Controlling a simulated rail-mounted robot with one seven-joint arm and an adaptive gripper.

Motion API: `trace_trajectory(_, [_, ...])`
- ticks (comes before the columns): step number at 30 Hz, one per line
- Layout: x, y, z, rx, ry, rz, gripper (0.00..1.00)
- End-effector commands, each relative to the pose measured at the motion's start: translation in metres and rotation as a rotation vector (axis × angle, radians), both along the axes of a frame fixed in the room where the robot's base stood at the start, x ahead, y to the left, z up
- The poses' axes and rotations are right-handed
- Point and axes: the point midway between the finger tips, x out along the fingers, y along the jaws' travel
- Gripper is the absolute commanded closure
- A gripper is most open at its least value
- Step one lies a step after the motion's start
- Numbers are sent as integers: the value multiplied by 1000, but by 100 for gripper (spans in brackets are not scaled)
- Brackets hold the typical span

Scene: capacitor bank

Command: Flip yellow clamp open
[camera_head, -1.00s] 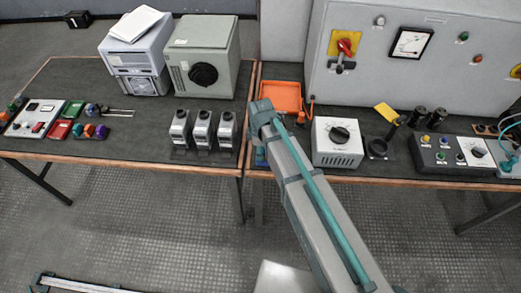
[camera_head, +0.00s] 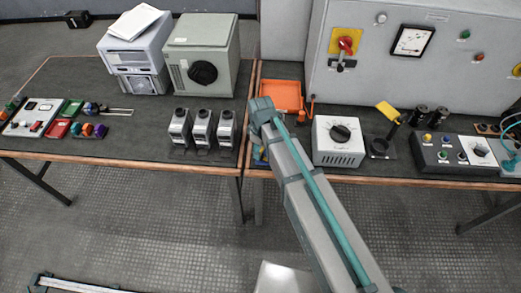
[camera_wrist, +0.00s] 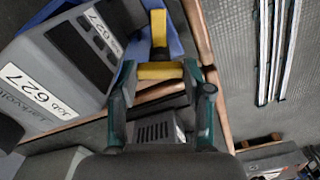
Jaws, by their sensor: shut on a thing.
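The yellow clamp (camera_wrist: 160,71) shows in the wrist view as a yellow bar across the gap between my fingers, with a yellow upright piece (camera_wrist: 158,27) beyond it against a blue body (camera_wrist: 174,38). My gripper (camera_wrist: 160,76) is shut on the yellow bar, with one dark green finger at each side. In the head view my arm hides the gripper and most of the clamp. A small yellow and blue patch (camera_head: 259,153) shows left of my arm at the bench's front edge.
A grey device with "Job 627" labels (camera_wrist: 75,60) lies close left in the wrist view. An orange tray (camera_head: 281,96) is behind my arm, and a white box with a black knob (camera_head: 338,143) is right of it. Three small grey units (camera_head: 203,130) stand to the left.

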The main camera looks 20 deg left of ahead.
Motion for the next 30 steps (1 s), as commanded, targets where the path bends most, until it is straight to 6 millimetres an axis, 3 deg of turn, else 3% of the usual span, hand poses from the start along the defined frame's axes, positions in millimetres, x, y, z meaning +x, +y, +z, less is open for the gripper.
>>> trace_trajectory(30, [0, 0, 0, 1, 0, -943, 85])
